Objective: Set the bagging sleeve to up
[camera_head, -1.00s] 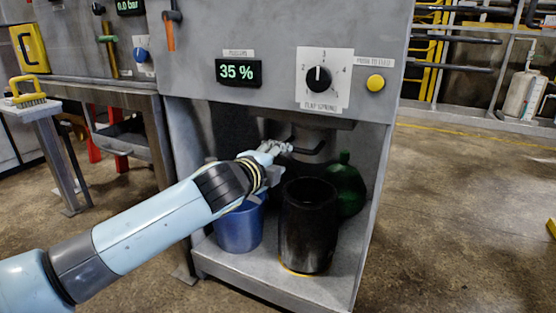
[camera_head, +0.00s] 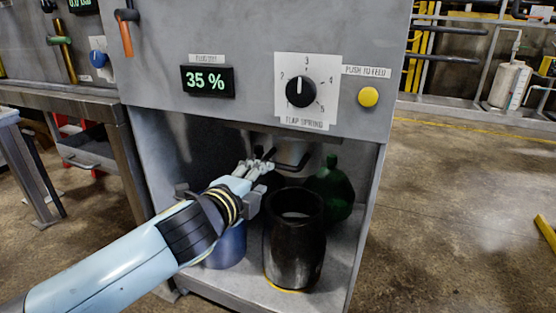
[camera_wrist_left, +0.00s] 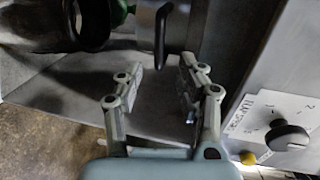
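The bagging sleeve is most likely the grey fitting (camera_head: 293,150) with a black bar handle under the front panel; I cannot be sure of its setting. In the left wrist view, the black handle (camera_wrist_left: 162,28) sticks out ahead, roughly between the lines of the fingers. My left gripper (camera_head: 264,168) reaches into the open bay just below and left of the fitting. In the left wrist view, my left gripper (camera_wrist_left: 158,78) has its fingers spread with nothing between them. The handle looks just beyond the fingertips; no contact shows. My right gripper is not in view.
A black cylindrical bin (camera_head: 294,240), a blue bucket (camera_head: 228,247) and a green bottle (camera_head: 332,188) stand in the bay. Above are a 35 % display (camera_head: 208,81), a flap spring dial (camera_head: 300,92) and a yellow button (camera_head: 368,97).

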